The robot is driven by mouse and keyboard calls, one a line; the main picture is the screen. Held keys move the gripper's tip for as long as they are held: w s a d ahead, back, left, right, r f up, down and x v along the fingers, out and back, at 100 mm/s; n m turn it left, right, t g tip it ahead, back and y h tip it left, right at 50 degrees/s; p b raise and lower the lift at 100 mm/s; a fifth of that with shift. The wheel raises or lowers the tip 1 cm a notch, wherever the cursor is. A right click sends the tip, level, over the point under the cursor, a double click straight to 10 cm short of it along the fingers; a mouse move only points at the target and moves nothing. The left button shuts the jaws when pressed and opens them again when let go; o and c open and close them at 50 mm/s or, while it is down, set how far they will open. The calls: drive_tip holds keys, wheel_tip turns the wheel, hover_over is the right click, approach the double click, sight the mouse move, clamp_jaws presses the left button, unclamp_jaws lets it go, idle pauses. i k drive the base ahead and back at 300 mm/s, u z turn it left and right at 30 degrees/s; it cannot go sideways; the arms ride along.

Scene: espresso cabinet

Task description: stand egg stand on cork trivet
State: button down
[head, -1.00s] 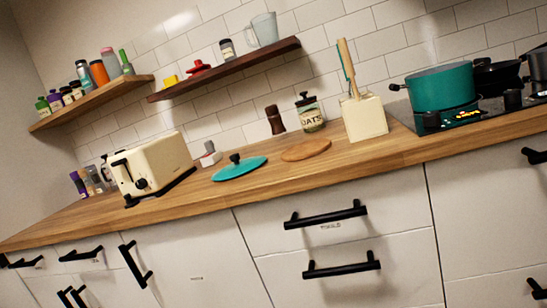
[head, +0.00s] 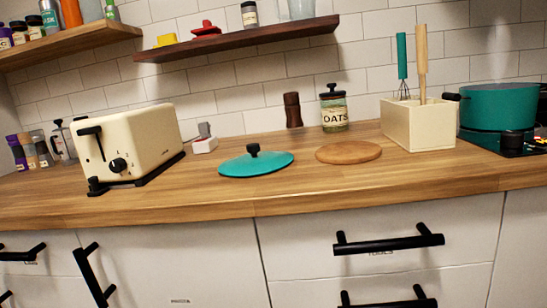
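A round, flat brown disc, which looks like the cork trivet (head: 348,153), lies bare on the wooden counter, right of a teal lid. I cannot tell for sure which thing is the egg stand. A small red object (head: 206,29) sits on the dark upper shelf beside a yellow block (head: 167,40). A small white object with a grey top (head: 204,144) stands on the counter behind the toaster's right side. My gripper is not in view.
The teal lid (head: 256,163) and cream toaster (head: 130,145) stand left of the disc. Behind it are a brown mill (head: 292,110) and an oats jar (head: 334,112). Right are a cream utensil box (head: 417,124) and a teal pot (head: 498,106). Black drawer handles (head: 388,243) stick out below the counter.

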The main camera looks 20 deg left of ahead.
sight(348, 148)
drive_tip(key=u, duration=0.45)
drive_tip(key=i, duration=1)
